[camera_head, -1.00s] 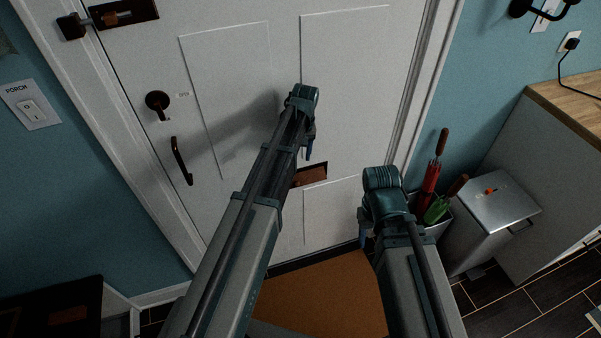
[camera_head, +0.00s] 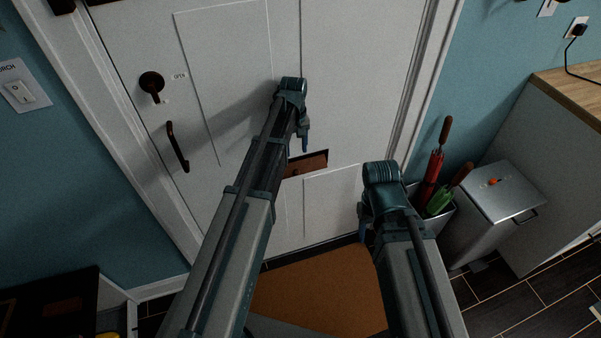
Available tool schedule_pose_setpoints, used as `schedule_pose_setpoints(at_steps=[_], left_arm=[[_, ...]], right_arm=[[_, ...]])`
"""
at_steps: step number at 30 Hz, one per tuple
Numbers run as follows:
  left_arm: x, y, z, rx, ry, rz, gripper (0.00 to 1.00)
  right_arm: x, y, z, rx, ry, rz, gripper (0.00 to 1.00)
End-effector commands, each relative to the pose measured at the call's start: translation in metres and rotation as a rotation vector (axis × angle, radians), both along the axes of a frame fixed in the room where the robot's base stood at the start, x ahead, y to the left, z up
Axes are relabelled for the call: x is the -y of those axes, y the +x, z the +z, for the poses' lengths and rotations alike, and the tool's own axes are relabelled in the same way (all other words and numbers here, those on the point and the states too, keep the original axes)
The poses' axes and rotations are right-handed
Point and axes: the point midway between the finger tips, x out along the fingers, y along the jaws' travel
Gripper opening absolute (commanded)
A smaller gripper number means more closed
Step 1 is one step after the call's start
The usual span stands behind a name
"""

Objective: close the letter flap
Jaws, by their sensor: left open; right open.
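The letter flap (camera_head: 311,165) is a brown plate in a dark slot in the white door (camera_head: 240,60). It appears tilted, with a dark gap along its upper right edge. Its left end is hidden behind my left arm. My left gripper (camera_head: 304,143) is in front of the door, just above the flap, and is open with nothing seen in it. I cannot tell whether it touches the door. My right gripper (camera_head: 363,222) is lower and to the right of the flap, open, apart from it and partly hidden by its own wrist.
A dark door handle (camera_head: 177,147) and a round lock (camera_head: 151,82) are on the door's left side. An umbrella stand (camera_head: 443,215) and a metal bin (camera_head: 490,205) stand at the right. A brown mat (camera_head: 325,290) lies before the door.

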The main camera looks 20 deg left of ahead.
Motion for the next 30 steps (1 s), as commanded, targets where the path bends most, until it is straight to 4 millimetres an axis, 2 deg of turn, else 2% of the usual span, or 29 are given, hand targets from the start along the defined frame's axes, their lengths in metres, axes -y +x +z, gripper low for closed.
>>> schedule_pose_setpoints(at_steps=[1,16,21,30], left_arm=[[0.000,0.000,-0.015,0.000,0.000,0.000,0.57],[0.000,0.000,-0.082,0.000,0.000,0.000,0.57],[0.000,0.000,-0.091,0.000,0.000,0.000,0.57],[0.000,0.000,-0.091,0.000,0.000,0.000,0.57]], right_arm=[[0.000,0.000,-0.015,0.000,0.000,0.000,0.50],[-0.002,0.000,-0.082,0.000,0.000,0.001,0.50],[-0.002,0.000,-0.091,0.000,0.000,0.001,0.50],[-0.002,0.000,-0.091,0.000,0.000,0.001,0.50]])
